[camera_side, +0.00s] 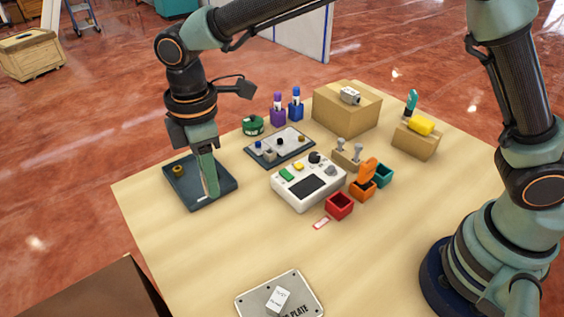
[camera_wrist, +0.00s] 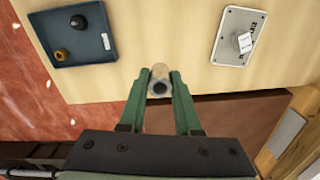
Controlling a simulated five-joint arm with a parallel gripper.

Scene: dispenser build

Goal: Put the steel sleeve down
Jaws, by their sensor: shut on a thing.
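My gripper (camera_wrist: 159,80) is shut on the steel sleeve (camera_wrist: 159,87), a short grey cylinder with a dark round opening, held between the fingertips in the wrist view. In the side view my gripper (camera_side: 212,193) points down and overlaps the dark blue-grey tray (camera_side: 228,186); I cannot make out the sleeve there. In the wrist view the tray (camera_wrist: 97,58) lies up and to the left of the fingertips, apart from them. A brass ring (camera_side: 178,170) and a black round piece (camera_wrist: 78,22) are in the tray.
A metal plate (camera_side: 306,284) with a white box (camera_side: 278,299) lies at the front. A white control box (camera_side: 309,186), small bins (camera_side: 339,206), a parts board (camera_side: 268,160) and cardboard boxes (camera_side: 346,114) fill the middle and back. Bare tabletop lies between tray and plate.

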